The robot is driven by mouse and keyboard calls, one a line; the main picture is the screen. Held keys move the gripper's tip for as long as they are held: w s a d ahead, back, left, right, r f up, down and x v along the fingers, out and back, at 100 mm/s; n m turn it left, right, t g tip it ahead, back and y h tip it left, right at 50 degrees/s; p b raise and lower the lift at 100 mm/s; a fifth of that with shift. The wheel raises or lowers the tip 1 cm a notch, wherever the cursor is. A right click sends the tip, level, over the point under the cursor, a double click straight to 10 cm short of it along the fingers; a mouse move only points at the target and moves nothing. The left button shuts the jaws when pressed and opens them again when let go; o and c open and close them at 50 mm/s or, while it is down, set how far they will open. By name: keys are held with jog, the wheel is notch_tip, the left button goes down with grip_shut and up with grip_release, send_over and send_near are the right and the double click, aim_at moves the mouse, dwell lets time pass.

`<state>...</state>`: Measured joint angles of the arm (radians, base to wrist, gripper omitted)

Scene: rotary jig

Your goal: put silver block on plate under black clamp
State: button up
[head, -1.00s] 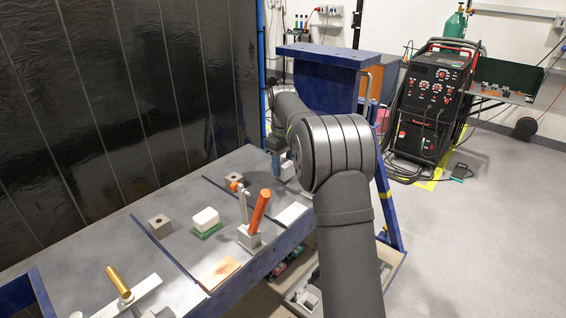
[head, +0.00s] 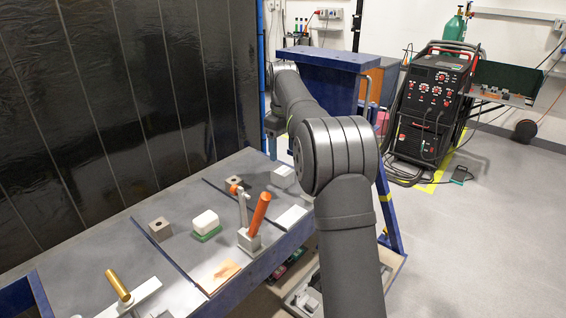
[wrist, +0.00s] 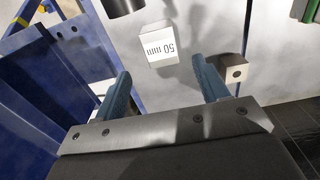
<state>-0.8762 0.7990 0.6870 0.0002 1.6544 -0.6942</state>
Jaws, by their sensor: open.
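My gripper (wrist: 165,82) is open and empty, with blue fingers apart and clear of that block. A pale plate (head: 291,217) lies near the front edge, partly behind my arm.
An orange-handled clamp (head: 254,222) stands mid-table, with a brown plate (head: 219,276) nearer. A white block on a green base (head: 206,225) and holed grey blocks (head: 160,229) (wrist: 236,73) stand around. A brass-handled clamp (head: 119,287) is at the near end.

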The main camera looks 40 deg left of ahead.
aim_at(283, 170)
notch_tip(283, 170, up, 6)
dwell(0.5)
notch_tip(283, 170, down, 13)
jog(key=shift+f, duration=0.1)
jog(key=shift+r, duration=0.25)
dwell(0.4)
